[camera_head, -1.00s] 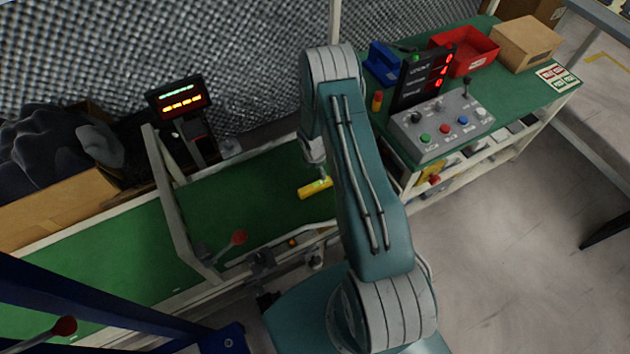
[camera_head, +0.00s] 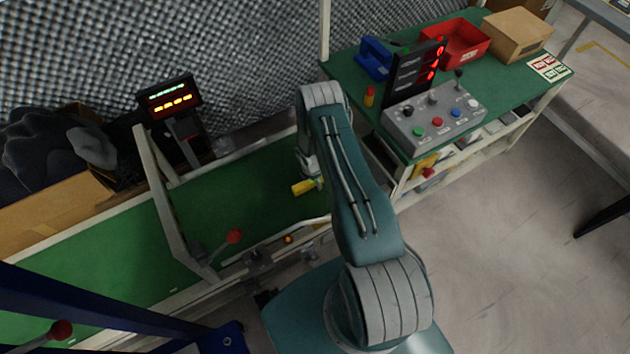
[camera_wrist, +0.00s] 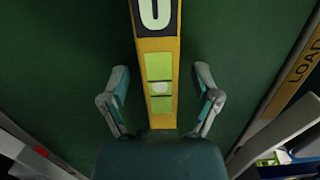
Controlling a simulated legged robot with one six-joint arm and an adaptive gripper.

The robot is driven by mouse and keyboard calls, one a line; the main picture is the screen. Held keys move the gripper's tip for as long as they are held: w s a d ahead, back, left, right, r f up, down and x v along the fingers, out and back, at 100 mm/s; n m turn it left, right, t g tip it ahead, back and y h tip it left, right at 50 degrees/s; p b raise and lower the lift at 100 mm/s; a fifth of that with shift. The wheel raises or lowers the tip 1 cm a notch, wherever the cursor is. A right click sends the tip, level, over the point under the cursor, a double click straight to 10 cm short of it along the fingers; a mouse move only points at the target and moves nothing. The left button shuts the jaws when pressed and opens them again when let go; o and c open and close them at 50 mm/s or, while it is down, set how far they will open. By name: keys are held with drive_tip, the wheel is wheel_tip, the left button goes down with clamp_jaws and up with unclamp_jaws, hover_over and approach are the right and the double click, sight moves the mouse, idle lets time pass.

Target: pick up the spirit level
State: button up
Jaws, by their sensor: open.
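The yellow spirit level (camera_head: 302,188) lies on the green conveyor belt in the head view, partly hidden by my arm. In the wrist view the spirit level (camera_wrist: 159,62) runs up the middle of the picture, with a green vial window and a dark-and-white label above it. My gripper (camera_wrist: 160,85) is open, with one finger on each side of the level and a gap to both. The fingers appear apart from it; the level's near end is hidden behind my gripper's body.
The green belt (camera_head: 110,255) has pale side rails and an upright frame (camera_head: 162,195) left of the level. A lever with a red knob (camera_head: 234,236) stands at the near rail. A grey button box (camera_head: 435,118) sits on the bench at right.

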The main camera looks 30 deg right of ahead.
clamp_jaws()
drive_tip(key=shift+r, duration=0.1)
idle(0.3)
